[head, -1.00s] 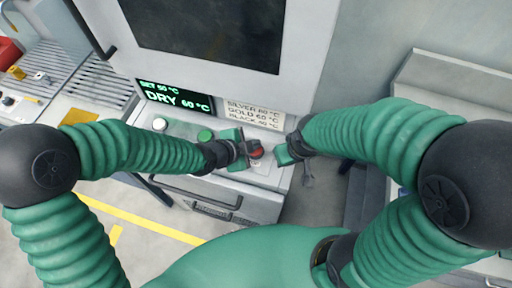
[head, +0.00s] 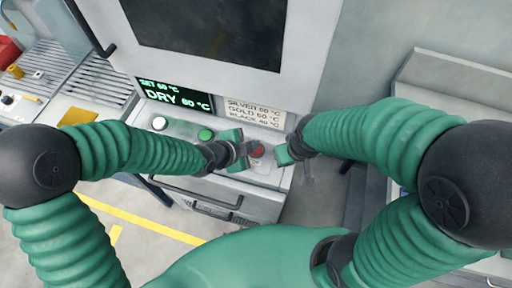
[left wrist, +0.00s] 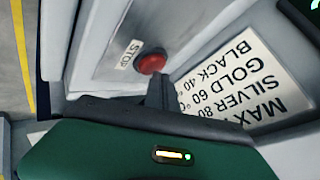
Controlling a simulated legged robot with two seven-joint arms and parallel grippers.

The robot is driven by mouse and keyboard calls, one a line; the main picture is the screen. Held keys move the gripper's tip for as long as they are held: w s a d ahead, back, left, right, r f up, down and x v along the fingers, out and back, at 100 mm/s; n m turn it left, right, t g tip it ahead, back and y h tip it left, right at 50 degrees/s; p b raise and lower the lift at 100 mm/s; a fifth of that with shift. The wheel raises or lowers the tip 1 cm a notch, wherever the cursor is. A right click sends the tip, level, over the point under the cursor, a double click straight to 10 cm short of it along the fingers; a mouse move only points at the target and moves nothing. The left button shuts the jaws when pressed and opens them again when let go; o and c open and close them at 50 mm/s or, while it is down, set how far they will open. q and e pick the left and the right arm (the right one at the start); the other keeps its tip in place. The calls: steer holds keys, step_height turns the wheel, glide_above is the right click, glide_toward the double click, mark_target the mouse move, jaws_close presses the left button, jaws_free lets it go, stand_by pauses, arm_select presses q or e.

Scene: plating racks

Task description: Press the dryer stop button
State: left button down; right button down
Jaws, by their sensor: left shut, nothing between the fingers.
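The red stop button (head: 258,151) sits on the dryer's sloped front panel, below the temperature label. In the left wrist view the red button (left wrist: 151,64) shows clearly, with a "STOP" label (left wrist: 124,55) beside it. My left gripper (head: 246,154) is shut and empty, its tip just left of the button in the head view. In the left wrist view its dark fingertip (left wrist: 160,92) is close beside the button; I cannot tell whether they touch. My right gripper (head: 284,154) is just right of the button; its fingers are not clear enough to tell their state.
A green button (head: 206,134) and a white knob (head: 160,124) lie left on the same panel. The temperature label (head: 254,113) is above the red button. A drawer handle (head: 196,191) sits below.

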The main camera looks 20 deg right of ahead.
arm_select(q)
steer(key=shift+f+b, duration=0.4)
steer(key=shift+f, duration=0.1)
arm_select(e)
steer(key=shift+f, duration=0.45)
steer(key=shift+r, duration=0.1)
stand_by(0.4)
arm_select(q)
steer(key=shift+r+p, duration=0.8)
steer(key=shift+r, duration=0.1)
arm_select(e)
steer(key=shift+r, duration=0.75)
